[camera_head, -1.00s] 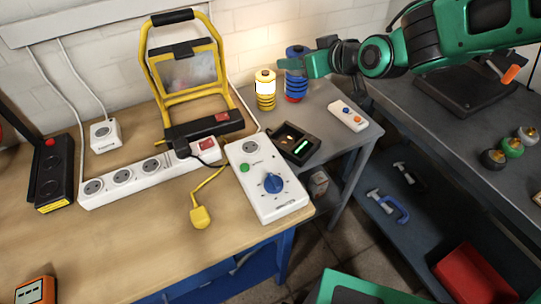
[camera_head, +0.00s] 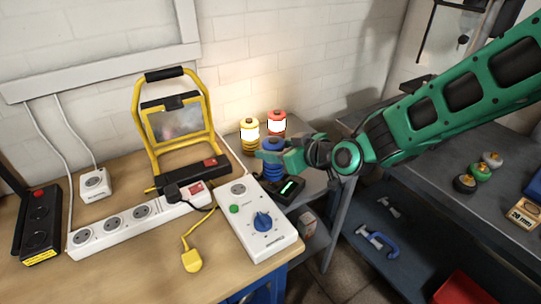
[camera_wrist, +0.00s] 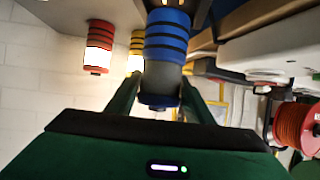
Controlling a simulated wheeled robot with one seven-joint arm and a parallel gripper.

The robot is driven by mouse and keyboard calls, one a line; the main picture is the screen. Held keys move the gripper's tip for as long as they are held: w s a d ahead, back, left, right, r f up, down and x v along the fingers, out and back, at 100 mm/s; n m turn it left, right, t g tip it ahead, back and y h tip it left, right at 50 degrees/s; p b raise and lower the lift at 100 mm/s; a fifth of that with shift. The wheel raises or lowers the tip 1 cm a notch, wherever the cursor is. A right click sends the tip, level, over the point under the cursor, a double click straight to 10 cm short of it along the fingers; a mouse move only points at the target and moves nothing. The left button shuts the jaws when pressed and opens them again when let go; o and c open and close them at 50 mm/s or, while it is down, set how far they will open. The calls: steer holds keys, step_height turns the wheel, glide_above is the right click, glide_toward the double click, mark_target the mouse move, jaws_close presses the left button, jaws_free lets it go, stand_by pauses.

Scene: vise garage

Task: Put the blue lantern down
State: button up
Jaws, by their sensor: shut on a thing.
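The blue lantern (camera_head: 272,149) has a ribbed blue body and an unlit grey middle. My gripper (camera_head: 284,160) is shut on it from the right, around the middle. In the wrist view the blue lantern (camera_wrist: 167,38) is between the two fingers (camera_wrist: 163,95), and that picture is upside down. In the head view it is upright, at the back-left edge of a black dock (camera_head: 289,188) with a green light. I cannot tell whether its base touches anything.
A lit yellow lantern (camera_head: 249,134) and a lit red lantern (camera_head: 277,121) stand just behind on the grey table (camera_head: 312,188). A white control box (camera_head: 257,222) and a yellow work lamp (camera_head: 160,182) are to the left. A gap separates the grey table from the right bench.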

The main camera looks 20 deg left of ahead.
steer(key=shift+f, duration=1.2)
steer(key=shift+f, duration=0.2)
steer(key=o, duration=1.7)
steer(key=shift+c, duration=0.2)
steer(key=shift+d+r, duration=0.15)
steer(key=shift+r, duration=0.15)
steer(key=v, duration=1.1)
steer(key=shift+s+d, duration=0.2)
steer(key=shift+s, duration=0.05)
steer(key=shift+r, duration=0.1)
